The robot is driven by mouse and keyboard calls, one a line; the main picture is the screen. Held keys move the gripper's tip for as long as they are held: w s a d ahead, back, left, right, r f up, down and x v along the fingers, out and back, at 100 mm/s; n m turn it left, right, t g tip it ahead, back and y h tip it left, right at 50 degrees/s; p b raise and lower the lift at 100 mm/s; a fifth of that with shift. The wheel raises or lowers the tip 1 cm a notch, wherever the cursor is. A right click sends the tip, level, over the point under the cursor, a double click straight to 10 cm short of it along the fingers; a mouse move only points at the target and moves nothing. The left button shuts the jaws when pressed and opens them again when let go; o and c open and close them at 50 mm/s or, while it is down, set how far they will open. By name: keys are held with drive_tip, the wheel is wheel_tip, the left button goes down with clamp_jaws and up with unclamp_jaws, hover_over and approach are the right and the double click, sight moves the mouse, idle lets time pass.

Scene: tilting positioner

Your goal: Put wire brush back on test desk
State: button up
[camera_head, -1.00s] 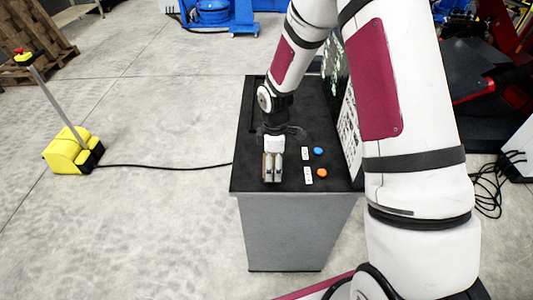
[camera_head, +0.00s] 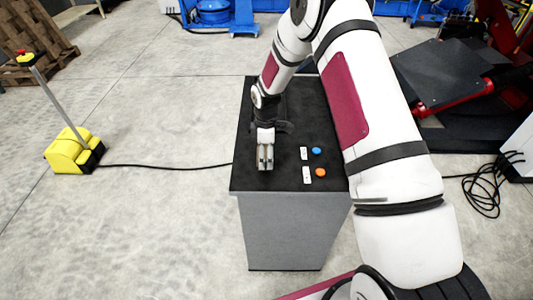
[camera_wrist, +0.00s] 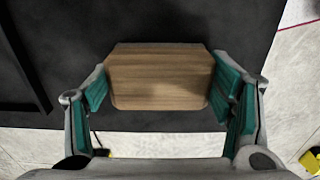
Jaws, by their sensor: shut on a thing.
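The wire brush (camera_wrist: 160,78) shows in the wrist view as a wooden block with cut corners, between the two green-padded fingers. My gripper (camera_wrist: 162,97) is shut on it. In the head view my gripper (camera_head: 265,161) is over the left front part of the test desk (camera_head: 313,120), which has a black top and grey sides. The brush is hard to make out there, and its bristles are hidden. I cannot tell whether the brush touches the desk top.
A blue button (camera_head: 316,151) and an orange button (camera_head: 320,172) with white labels are right of my gripper. My arm covers the desk's right side. A yellow pedestal (camera_head: 67,153) stands on the floor at left, with a black cable (camera_head: 165,167) running to the desk.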

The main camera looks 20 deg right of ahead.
drive_tip(key=o, duration=1.1)
drive_tip(key=shift+f, duration=0.15)
wheel_tip(320, 180, up, 12)
drive_tip(key=b, duration=0.2)
wheel_tip(320, 180, up, 11)
drive_tip(key=m+t, duration=0.1)
drive_tip(key=m, duration=0.2)
hover_over(266, 152)
drive_tip(key=s, duration=0.5)
drive_tip(key=s+r+m+t, duration=0.2)
drive_tip(key=s+r+m, duration=0.3)
drive_tip(key=s, duration=0.8)
drive_tip(key=s+r+m+t, duration=0.2)
drive_tip(key=s+r+m, duration=0.4)
drive_tip(key=s+r, duration=0.3)
drive_tip(key=s, duration=0.4)
drive_tip(key=shift+s+a+r+t, duration=0.15)
drive_tip(key=shift+a+r+t, duration=0.1)
drive_tip(key=shift+r+t, duration=0.05)
